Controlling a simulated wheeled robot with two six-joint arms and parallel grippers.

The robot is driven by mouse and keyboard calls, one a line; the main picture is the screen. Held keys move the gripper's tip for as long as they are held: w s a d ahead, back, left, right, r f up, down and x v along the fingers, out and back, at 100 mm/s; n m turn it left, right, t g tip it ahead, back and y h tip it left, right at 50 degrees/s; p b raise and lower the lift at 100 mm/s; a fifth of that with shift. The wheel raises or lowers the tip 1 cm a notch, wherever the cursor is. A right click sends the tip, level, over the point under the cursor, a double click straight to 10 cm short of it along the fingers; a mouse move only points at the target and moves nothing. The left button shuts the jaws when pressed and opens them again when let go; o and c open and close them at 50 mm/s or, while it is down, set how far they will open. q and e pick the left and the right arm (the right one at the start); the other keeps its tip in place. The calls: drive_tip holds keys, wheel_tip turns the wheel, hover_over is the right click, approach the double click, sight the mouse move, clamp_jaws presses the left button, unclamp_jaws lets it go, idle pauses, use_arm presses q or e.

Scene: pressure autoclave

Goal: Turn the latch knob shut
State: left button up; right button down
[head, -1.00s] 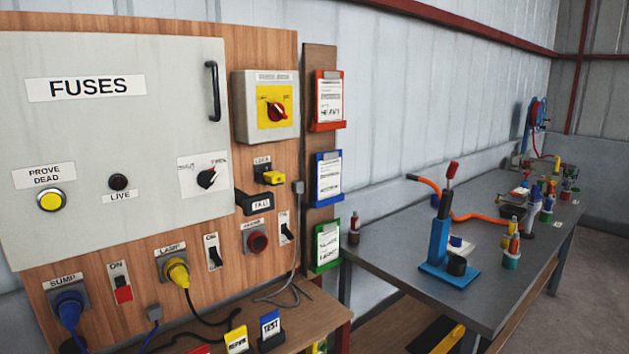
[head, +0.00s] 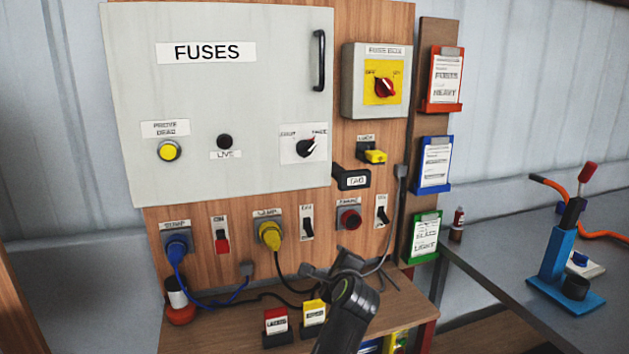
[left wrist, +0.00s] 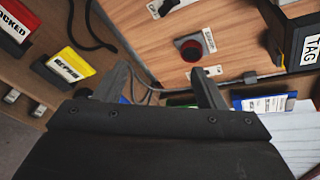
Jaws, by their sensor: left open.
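The latch knob (head: 307,147) is a dark knob on a white plate at the lower right of the grey FUSES door (head: 240,90). Its pointer tilts to the upper right, towards the right-hand of two small labels. The door looks closed or nearly so. My left gripper (head: 332,265) is open and empty, in front of the lower part of the wooden board, below the knob and slightly to its right. In the left wrist view its two fingers (left wrist: 162,82) are spread, with nothing between them. The knob is not clearly visible there. My right gripper is not in view.
A black TAG block (head: 351,180), a yellow lock (head: 374,156) and a red round button (head: 349,217) sit between gripper and knob height. A black door handle (head: 320,60) stands out above.

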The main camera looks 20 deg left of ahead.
use_arm(q)
wheel_tip(320, 180, up, 16)
drive_tip(key=s+d+t+y, duration=0.1)
drive_tip(key=s+d+y, duration=0.1)
drive_tip(key=s, duration=0.1)
drive_tip(key=y+b, duration=0.1)
drive_tip(key=y, duration=0.1)
approach(310, 151)
drive_tip(key=shift+m+t, duration=0.3)
drive_tip(key=p+x, duration=0.4)
drive_tip(key=x, duration=0.4)
drive_tip(key=shift+f, duration=0.15)
drive_tip(key=shift+p+x, duration=0.35)
drive_tip(key=shift+x, duration=0.45)
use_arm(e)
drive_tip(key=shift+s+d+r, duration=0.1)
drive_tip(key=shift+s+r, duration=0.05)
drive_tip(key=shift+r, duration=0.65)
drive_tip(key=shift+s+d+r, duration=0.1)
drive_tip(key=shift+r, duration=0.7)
use_arm(q)
drive_tip(key=shift+c, duration=0.4)
drive_tip(key=c, duration=0.9)
drive_tip(key=shift+o, duration=0.2)
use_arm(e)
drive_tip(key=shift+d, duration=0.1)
